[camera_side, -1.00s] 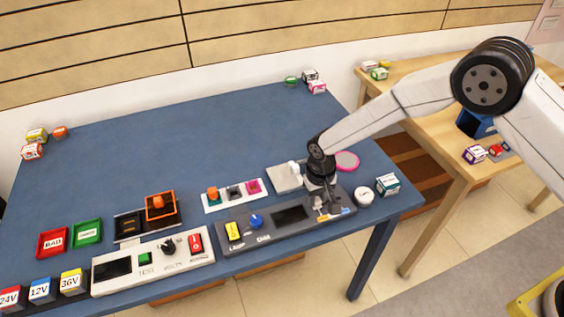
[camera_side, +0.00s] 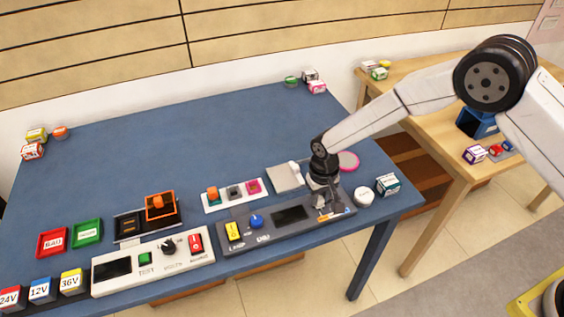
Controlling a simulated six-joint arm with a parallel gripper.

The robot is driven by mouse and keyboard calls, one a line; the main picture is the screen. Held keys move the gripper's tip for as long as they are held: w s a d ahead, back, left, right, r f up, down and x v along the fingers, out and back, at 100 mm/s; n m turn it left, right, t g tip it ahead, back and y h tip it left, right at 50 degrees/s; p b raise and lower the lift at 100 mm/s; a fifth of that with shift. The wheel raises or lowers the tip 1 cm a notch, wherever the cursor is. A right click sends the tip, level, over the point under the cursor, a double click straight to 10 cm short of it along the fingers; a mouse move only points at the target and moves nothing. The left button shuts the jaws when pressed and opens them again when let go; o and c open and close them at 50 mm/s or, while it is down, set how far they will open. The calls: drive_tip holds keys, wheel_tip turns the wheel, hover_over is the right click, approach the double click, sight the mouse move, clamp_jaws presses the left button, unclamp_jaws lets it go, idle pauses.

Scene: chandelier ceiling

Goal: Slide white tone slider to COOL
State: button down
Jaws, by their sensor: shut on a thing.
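A dark grey control panel (camera_side: 270,237) lies along the front right of the blue table. It carries a yellow LAMP switch (camera_side: 233,232), a blue DIM knob (camera_side: 257,221) and a dark display (camera_side: 290,214). My gripper (camera_side: 328,210) is low over the panel's right end, pointing down, and is shut on the white tone slider. The slider itself is mostly hidden by the fingers. A small blue mark (camera_side: 347,210) shows on the panel to the right of the fingers. The COOL lettering is too small to read.
A white panel with a red switch (camera_side: 195,243) stands to the left. A grey plate (camera_side: 285,178) lies behind my gripper, and a pink disc (camera_side: 348,161) beyond it. A white round tin (camera_side: 364,196) and a small box (camera_side: 387,185) stand to the right.

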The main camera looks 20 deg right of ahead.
sight(339, 198)
drive_tip(key=d, duration=0.5)
drive_tip(key=shift+d, duration=0.4)
drive_tip(key=shift+c, duration=2.4)
unclamp_jaws()
drive_tip(key=shift+r, duration=0.1)
drive_tip(key=shift+a+r, duration=0.1)
drive_tip(key=shift+r, duration=0.3)
wheel_tip(339, 198, up, 7)
drive_tip(key=shift+f, duration=0.1)
